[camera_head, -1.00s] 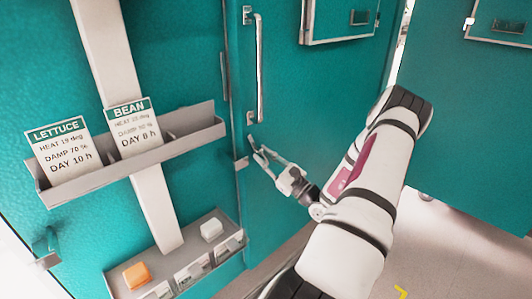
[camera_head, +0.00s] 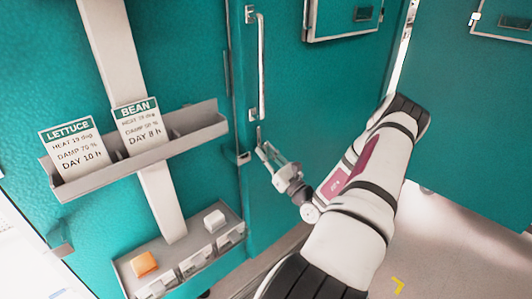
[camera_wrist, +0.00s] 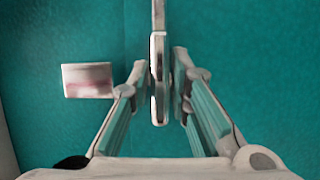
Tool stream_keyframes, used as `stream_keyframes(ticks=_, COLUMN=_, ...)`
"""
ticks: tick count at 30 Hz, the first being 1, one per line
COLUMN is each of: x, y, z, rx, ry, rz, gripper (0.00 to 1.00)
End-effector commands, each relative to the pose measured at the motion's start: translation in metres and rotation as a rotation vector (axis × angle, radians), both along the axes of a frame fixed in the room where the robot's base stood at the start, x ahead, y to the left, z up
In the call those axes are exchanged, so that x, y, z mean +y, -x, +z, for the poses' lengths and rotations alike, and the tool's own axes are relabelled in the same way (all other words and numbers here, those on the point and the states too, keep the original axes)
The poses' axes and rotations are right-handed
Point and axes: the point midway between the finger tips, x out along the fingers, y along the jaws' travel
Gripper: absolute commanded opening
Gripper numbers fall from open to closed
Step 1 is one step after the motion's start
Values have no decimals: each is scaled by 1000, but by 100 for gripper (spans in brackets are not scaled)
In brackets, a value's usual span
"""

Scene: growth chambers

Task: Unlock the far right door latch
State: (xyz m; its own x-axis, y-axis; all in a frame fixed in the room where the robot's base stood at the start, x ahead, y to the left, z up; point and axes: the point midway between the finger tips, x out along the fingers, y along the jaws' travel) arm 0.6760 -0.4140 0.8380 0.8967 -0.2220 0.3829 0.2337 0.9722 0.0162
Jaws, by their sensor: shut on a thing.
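The door latch lever (camera_wrist: 158,70) is a thin upright metal bar on the teal door. In the wrist view it stands between my two fingertips, and my gripper (camera_wrist: 160,82) is closed on it. In the head view my gripper (camera_head: 262,149) is at the door's left edge, just below the long vertical door handle (camera_head: 261,65). The lever's tip (camera_head: 259,134) shows above my fingers there; the rest is hidden by them. A small pale block with a reddish band (camera_wrist: 87,81) sits left of the lever.
A grey card rack (camera_head: 85,181) holds Lettuce and Bean cards on the left. Below it, a grey shelf (camera_head: 128,272) holds an orange block (camera_head: 144,264) and a white block (camera_head: 214,221). Another teal door (camera_head: 468,130) stands at right. Floor shows at lower right.

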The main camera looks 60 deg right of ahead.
Motion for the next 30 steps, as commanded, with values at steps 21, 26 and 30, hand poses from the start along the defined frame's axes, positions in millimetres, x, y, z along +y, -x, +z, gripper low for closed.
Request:
stream_keyframes(ticks=21, x=2, y=7, z=-4, rx=1, ry=1, rz=0, gripper=38)
stream_keyframes(ticks=26, x=7, y=30, z=-14, rx=3, ry=-2, rz=-3, gripper=38)
stream_keyframes(ticks=30, x=13, y=57, z=-25, rx=2, ry=-3, rz=-2, gripper=38)
